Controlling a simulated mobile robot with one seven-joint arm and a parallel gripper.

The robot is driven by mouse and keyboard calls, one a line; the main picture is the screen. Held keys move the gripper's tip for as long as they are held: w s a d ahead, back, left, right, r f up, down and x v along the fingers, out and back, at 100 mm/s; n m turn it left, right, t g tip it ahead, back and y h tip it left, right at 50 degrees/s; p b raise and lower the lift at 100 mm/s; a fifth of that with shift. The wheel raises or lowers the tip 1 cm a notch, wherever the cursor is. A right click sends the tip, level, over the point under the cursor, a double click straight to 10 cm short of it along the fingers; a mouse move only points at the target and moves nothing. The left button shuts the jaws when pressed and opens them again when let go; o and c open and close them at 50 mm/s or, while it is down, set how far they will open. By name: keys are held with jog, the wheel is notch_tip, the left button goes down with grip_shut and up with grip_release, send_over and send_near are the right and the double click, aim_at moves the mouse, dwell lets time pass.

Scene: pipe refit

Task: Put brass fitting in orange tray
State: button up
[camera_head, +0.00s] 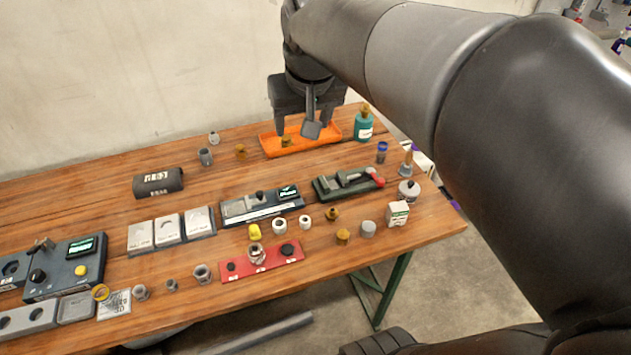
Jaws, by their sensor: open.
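The orange tray (328,138) lies near the back edge of the table, below my gripper. A brass fitting (286,142) sits in the left part of the tray. My gripper (306,122) hangs over the tray with its jaws open, and I see nothing held between them. The gripper hides part of the tray's back side. Another brass fitting (240,152) stands on the table left of the tray. Two more brass pieces, one (332,214) behind the other (343,237), stand on the table's right front part.
A teal bottle (364,128) stands just right of the tray. A green and red tool (347,183) lies in front. A grey cup-like part (205,157) and black roll (158,183) are at left.

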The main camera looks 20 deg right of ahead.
jog(key=s+f, duration=0.3)
jog(key=s, duration=0.3)
jog(key=s+f+t, duration=0.1)
jog(key=s+f, duration=0.3)
jog(key=s, duration=0.3)
jog(key=shift+s+a, duration=0.25)
jog(key=shift+a, duration=0.15)
